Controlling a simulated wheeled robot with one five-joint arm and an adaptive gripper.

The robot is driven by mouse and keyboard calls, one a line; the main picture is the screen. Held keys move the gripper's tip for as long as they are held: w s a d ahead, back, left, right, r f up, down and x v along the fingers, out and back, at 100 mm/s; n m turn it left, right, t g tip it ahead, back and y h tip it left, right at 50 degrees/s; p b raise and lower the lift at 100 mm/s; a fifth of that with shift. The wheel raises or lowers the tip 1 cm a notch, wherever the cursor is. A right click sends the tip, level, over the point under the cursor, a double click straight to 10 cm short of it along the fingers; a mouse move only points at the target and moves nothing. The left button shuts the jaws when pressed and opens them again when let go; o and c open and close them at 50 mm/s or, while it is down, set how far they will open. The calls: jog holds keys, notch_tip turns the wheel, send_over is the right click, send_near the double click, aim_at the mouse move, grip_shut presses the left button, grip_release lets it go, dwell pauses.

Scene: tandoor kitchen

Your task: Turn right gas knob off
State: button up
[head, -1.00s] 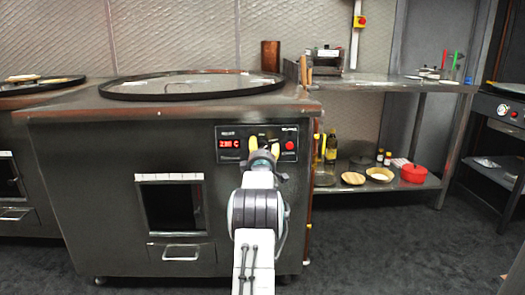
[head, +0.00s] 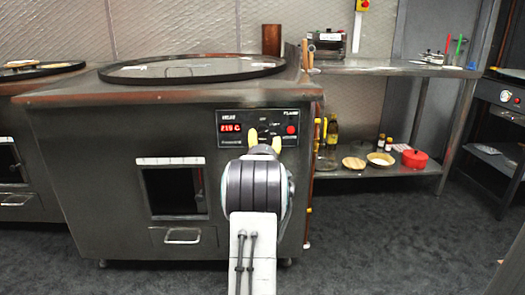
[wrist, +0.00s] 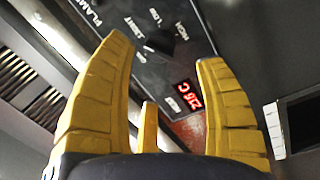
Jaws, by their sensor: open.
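The dark control panel (head: 240,143) is on the upper front of the tandoor oven (head: 110,170). A black knob (wrist: 160,41) on it shows in the wrist view, with HIGH and LIGHT lettering around it. My gripper (head: 264,141) is in front of the panel's lower middle, and my arm hides part of the panel in the head view.
A red temperature display (head: 230,127) and a red round button (head: 291,130) flank the panel's middle. A steel shelf unit (head: 400,68) with bottles and bowls stands to the right. Dark floor is open right of the oven.

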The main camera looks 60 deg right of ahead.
jog(key=shift+v, duration=2.2)
jog(key=shift+f, duration=0.1)
